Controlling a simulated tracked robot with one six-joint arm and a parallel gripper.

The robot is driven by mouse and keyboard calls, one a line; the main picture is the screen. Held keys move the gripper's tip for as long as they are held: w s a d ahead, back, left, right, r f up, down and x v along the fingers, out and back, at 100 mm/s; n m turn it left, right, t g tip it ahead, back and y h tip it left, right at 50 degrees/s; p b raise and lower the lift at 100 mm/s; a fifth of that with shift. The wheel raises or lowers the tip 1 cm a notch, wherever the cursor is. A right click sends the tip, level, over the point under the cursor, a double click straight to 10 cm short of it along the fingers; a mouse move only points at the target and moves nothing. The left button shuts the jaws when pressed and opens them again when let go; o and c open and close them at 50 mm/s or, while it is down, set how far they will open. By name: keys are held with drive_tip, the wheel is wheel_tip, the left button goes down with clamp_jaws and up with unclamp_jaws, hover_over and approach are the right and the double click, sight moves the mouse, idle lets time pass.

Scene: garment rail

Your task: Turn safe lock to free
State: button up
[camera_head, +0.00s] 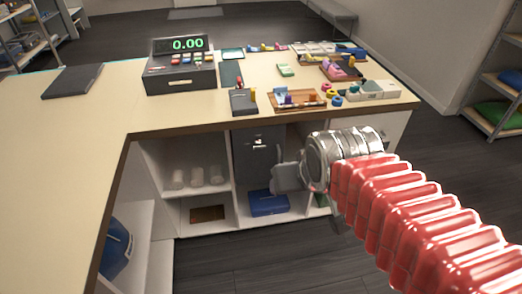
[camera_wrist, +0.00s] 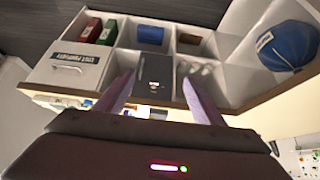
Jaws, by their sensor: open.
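The safe is a dark grey box (camera_head: 258,145) in a compartment under the counter, with a small light dial or lock plate on its front. In the wrist view, which is turned upside down, the safe (camera_wrist: 153,82) lies between my two fingers, beyond their tips. The lock's setting is too small to read. My gripper (camera_wrist: 158,77) is open and empty. In the head view my gripper (camera_head: 285,178) is in front of the shelves, just right of the safe front and partly over it. I cannot see it touching anything.
A blue box (camera_head: 268,203) sits below the safe. White rolls (camera_head: 198,177) stand in the compartment to the left. A cash register (camera_head: 180,70) and trays of small items (camera_head: 299,100) are on the counter.

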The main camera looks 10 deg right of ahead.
drive_tip(key=w+f+t, duration=0.2)
drive_tip(key=w+f, duration=0.2)
drive_tip(key=w, duration=0.5)
drive_tip(key=w+f+t, duration=0.2)
drive_tip(key=w+f, duration=0.2)
drive_tip(key=w, duration=0.5)
drive_tip(key=w+f+t, duration=0.2)
drive_tip(key=w+f, duration=0.2)
drive_tip(key=w, duration=0.5)
drive_tip(key=t, duration=0.5)
approach(260, 147)
drive_tip(key=s, duration=0.5)
drive_tip(key=shift+f, duration=0.3)
drive_tip(key=shift+w, duration=0.15)
drive_tip(key=w, duration=1.3)
drive_tip(key=shift+w, duration=0.3)
